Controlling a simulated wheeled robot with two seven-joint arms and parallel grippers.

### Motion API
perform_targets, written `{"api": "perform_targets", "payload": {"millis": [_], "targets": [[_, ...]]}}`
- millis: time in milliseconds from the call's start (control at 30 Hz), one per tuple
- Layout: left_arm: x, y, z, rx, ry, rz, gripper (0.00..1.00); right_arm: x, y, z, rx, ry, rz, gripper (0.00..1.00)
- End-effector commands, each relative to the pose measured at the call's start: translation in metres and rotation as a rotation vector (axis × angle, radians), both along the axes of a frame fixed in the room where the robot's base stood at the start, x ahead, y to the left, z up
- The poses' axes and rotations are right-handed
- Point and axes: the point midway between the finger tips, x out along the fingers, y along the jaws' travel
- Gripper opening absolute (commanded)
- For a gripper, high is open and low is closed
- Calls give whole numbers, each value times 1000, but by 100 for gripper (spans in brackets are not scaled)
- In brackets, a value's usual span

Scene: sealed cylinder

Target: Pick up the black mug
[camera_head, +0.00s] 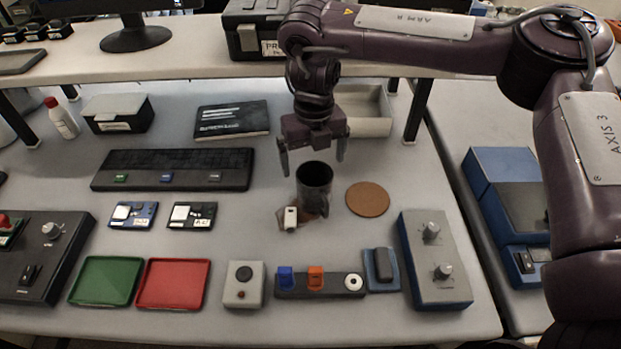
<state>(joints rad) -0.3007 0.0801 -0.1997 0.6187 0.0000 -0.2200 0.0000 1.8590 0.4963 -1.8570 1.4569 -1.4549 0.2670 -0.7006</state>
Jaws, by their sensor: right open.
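The black mug (315,187) stands upright on the grey table, right of the middle of the head view. A brown patch, perhaps a coaster, shows at its base. My right gripper (313,168) points down just above and behind the mug. Its two fingers are spread wide, one to the left and one to the right of the mug's rim, and nothing is held. I cannot tell whether either finger touches the mug. My left gripper does not show.
A round brown coaster (367,199) lies right of the mug, and a small white item (290,218) lies just in front. A grey open bin (368,112) stands behind. A grey knob box (434,260), red tray (173,284) and green tray (106,281) line the front.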

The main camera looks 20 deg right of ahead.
Motion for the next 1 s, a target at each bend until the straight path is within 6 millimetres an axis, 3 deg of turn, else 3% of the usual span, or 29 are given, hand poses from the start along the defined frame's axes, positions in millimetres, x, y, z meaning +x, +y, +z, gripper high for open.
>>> {"api": "perform_targets", "payload": {"millis": [500,800,1000], "targets": [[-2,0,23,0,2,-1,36,-11,-2,-64,-1,3,-1,96],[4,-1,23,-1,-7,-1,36,-10,-1,-72,0,0,-2,96],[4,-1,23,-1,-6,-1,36,-11,-1,-72,0,1,-1,71]]}}
